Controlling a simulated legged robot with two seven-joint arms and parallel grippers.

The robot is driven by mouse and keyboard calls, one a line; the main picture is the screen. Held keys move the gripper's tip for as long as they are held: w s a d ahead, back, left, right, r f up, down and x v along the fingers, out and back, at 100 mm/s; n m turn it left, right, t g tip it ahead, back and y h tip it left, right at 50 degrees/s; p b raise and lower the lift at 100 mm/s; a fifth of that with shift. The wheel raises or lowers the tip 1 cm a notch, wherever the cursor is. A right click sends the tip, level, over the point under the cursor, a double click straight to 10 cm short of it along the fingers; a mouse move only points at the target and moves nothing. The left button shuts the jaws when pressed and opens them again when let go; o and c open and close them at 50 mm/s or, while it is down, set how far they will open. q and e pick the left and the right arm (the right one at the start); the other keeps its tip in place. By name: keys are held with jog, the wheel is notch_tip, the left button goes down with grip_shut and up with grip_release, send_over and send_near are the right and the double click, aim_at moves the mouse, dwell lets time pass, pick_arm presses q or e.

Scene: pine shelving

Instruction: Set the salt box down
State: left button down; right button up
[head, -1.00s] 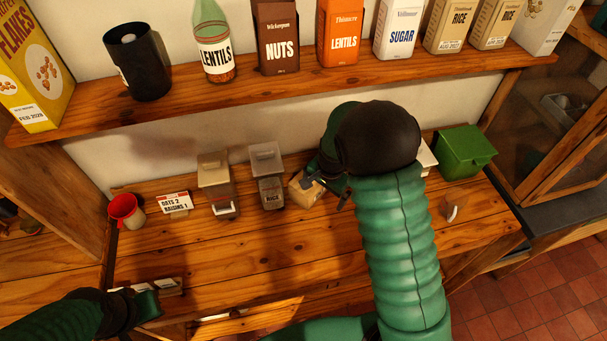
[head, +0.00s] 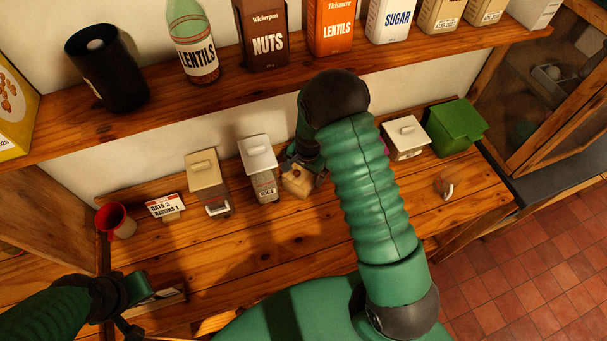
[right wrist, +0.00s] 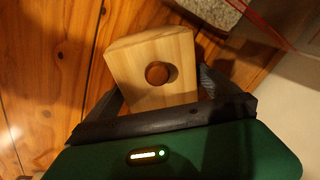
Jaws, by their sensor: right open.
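The salt box, a pale wooden box (head: 296,184) with a round brown knob, stands on the wooden counter, right of the rice container. In the right wrist view the box (right wrist: 150,50) shows close up, its knob facing the camera. My right gripper (head: 304,174) is at the box, partly hidden by my arm in the head view. In the right wrist view its dark fingers (right wrist: 160,95) are open, one on each side of the box's near end; I cannot tell whether they touch it. My left gripper (head: 135,305) is low at the left, its jaws unclear.
Lidded containers (head: 206,180) and (head: 260,165) stand left of the box. A red mug (head: 115,222) and a card (head: 166,206) are farther left. A white-lidded container (head: 405,138) and green box (head: 457,126) stand right. A shelf (head: 215,98) with packages overhangs behind.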

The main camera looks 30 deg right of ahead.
jog(key=shift+a+r, duration=0.1)
jog(key=shift+a, duration=0.1)
jog(key=shift+c, duration=1)
jog(key=shift+s+a+r, duration=0.15)
jog(key=shift+s+r, duration=0.05)
jog(key=c, duration=1.7)
jog(key=shift+c, duration=0.5)
jog(key=shift+w, duration=0.1)
